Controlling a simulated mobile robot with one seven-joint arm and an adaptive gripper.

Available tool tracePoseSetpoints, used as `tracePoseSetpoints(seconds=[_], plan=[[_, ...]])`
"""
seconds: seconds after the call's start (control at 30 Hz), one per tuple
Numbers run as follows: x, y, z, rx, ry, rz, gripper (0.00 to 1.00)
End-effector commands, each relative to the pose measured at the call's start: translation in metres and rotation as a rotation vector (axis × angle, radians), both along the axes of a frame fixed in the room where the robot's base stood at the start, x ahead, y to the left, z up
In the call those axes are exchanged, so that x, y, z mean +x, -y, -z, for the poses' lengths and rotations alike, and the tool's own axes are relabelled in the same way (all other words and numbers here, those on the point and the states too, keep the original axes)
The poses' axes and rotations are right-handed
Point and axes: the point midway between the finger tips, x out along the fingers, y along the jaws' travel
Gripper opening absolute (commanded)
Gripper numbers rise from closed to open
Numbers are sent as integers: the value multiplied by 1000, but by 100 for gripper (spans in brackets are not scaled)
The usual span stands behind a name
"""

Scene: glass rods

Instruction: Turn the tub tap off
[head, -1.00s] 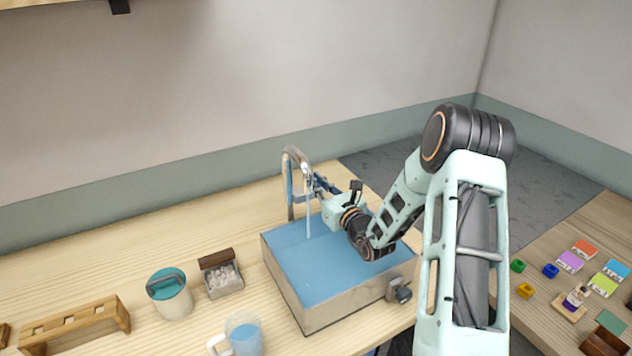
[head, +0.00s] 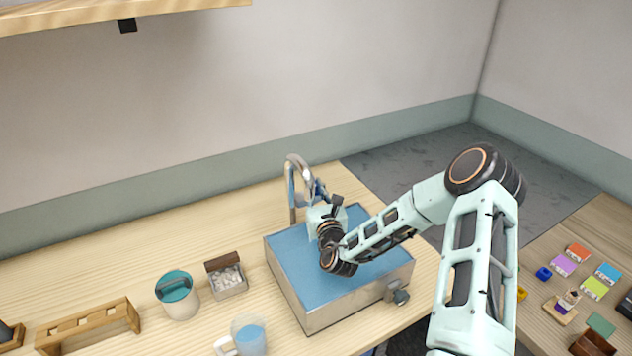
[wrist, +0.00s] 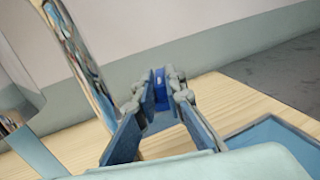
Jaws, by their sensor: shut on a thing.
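The chrome tub tap (head: 290,185) arches at the back edge of the tub (head: 290,265), which holds blue water. Its pipe also shows at the left of the wrist view (wrist: 88,65). My gripper (head: 318,192) is beside the tap, over the tub's back part. In the wrist view my gripper (wrist: 159,92) is shut on a small blue piece, seemingly the tap handle (wrist: 160,86), between its fingertips. My wrist covers the space under the spout in the head view, so I cannot tell whether water runs.
On the wooden counter (head: 225,215) left of the tub stand a teal-topped canister (head: 180,300), a box of white pieces (head: 228,280), a mug (head: 245,338) and a wooden rack (head: 88,325). A shelf (head: 120,12) hangs above. Another table with small coloured items is right.

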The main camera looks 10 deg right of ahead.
Motion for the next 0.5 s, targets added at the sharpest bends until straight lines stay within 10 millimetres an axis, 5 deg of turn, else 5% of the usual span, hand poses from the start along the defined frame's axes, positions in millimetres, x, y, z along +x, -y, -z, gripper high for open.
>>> tracePoseSetpoints(seconds=[0.5], plan=[[0,-4,1,6,-2,176,0]])
